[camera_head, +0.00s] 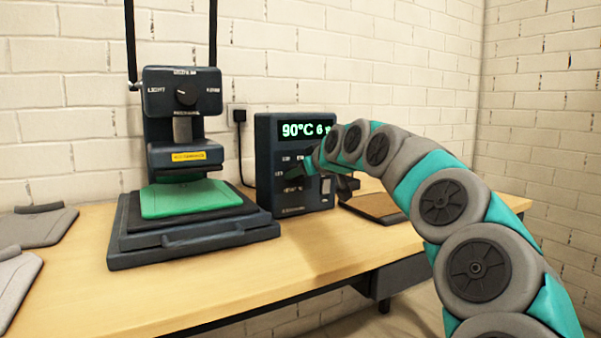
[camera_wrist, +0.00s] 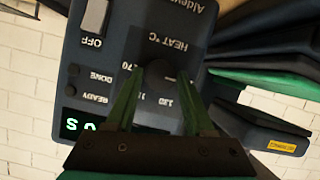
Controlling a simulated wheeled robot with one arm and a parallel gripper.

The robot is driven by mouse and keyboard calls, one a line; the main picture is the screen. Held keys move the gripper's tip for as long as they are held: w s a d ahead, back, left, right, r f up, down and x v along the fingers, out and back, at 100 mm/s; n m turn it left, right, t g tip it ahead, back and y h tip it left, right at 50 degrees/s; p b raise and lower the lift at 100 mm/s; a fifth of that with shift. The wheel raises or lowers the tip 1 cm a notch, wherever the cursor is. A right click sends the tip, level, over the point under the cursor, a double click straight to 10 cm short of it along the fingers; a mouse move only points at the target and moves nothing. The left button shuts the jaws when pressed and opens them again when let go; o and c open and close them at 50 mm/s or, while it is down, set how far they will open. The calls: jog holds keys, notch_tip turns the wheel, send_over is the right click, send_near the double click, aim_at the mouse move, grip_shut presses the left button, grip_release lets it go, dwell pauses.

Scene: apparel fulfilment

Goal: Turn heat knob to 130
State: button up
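The dark control box (camera_head: 265,150) stands on the table, its green display (camera_head: 306,129) reading 90°C and a 6, the rest hidden by my arm. In the wrist view, which shows the panel upside down, the round dark heat knob (camera_wrist: 158,76) sits beside the HEAT °C label (camera_wrist: 167,43), with printed numbers around it. My gripper (camera_wrist: 159,82) has its two green fingers on either side of the knob, apart, with a slim gap seeming to show; I cannot tell if they touch it.
A heat press (camera_head: 190,240) with a green pad (camera_head: 185,198) stands left of the box. A brown board (camera_head: 375,208) lies to the right. Grey folded garments (camera_head: 35,228) lie at the far left. The table front (camera_head: 300,265) is clear.

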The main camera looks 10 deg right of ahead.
grip_shut()
dwell(0.4)
jog(key=m+y+p, duration=0.1)
jog(key=m, duration=0.1)
jog(key=m+y+p, duration=0.1)
jog(key=m+y, duration=0.1)
jog(key=m, duration=0.1)
jog(key=m+y+p, duration=0.1)
jog(key=m+y, duration=0.1)
jog(key=m, duration=0.1)
jog(key=shift+w+d+f+g, duration=0.1)
jog(key=shift+d+f+g, duration=0.15)
jog(key=shift+d+g, duration=0.1)
dwell(0.5)
jog(key=shift+o, duration=2.4)
grip_release()
